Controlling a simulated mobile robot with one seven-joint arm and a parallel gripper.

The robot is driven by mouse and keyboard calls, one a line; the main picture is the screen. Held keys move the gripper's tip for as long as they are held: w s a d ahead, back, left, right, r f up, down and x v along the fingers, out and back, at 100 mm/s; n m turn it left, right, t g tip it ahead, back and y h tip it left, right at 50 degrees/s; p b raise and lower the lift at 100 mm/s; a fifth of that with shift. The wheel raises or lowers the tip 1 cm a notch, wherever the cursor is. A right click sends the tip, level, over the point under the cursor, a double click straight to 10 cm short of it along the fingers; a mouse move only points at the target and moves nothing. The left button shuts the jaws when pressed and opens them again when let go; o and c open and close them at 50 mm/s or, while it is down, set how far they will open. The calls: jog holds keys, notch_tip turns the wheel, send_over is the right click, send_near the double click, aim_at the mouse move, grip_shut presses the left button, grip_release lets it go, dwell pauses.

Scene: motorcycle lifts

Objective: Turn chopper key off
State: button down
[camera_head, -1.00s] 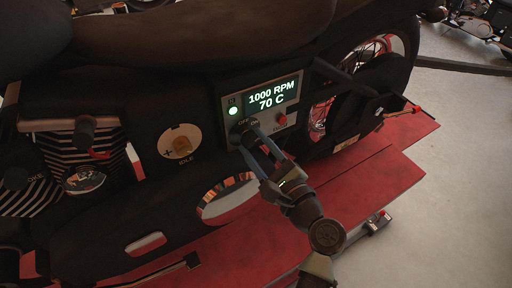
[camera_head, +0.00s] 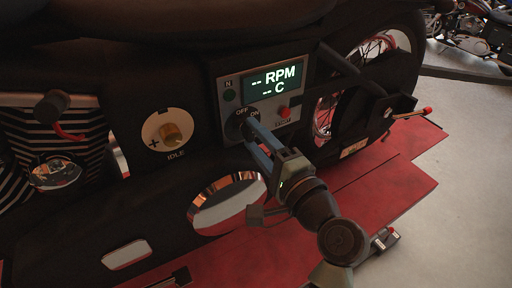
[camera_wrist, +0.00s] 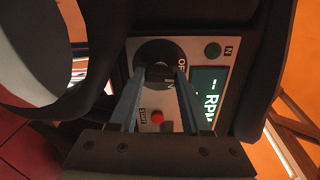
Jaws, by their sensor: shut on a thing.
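The chopper's instrument panel (camera_head: 221,88) is on the side of the dark motorcycle. Its display (camera_head: 273,79) reads "-- RPM" and "-- C", and the round light marked N (camera_head: 229,95) is dark green and unlit. The round black key switch (camera_head: 234,125) sits below, with OFF and ON labels. My gripper (camera_head: 251,128) reaches it from the lower right. In the wrist view my gripper (camera_wrist: 157,78) has its two blue fingers on either side of the small dark key (camera_wrist: 159,73) at the centre of the switch (camera_wrist: 152,54), shut on it.
A red button (camera_head: 283,112) is right of the switch. A brass idle knob (camera_head: 172,134) is to the left. A red-tipped lever (camera_head: 427,111) sticks out at the right. The red lift platform (camera_head: 400,190) lies below, with open grey floor to the right.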

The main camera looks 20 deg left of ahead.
jog(key=shift+f+n+b, duration=0.1)
jog(key=shift+n+b, duration=0.35)
jog(key=shift+n, duration=0.05)
jog(key=shift+c, duration=1.8)
grip_release()
jog(key=shift+s+d+b, duration=0.3)
jog(key=shift+d, duration=0.15)
jog(key=b+v, duration=0.3)
jog(key=v, duration=0.9)
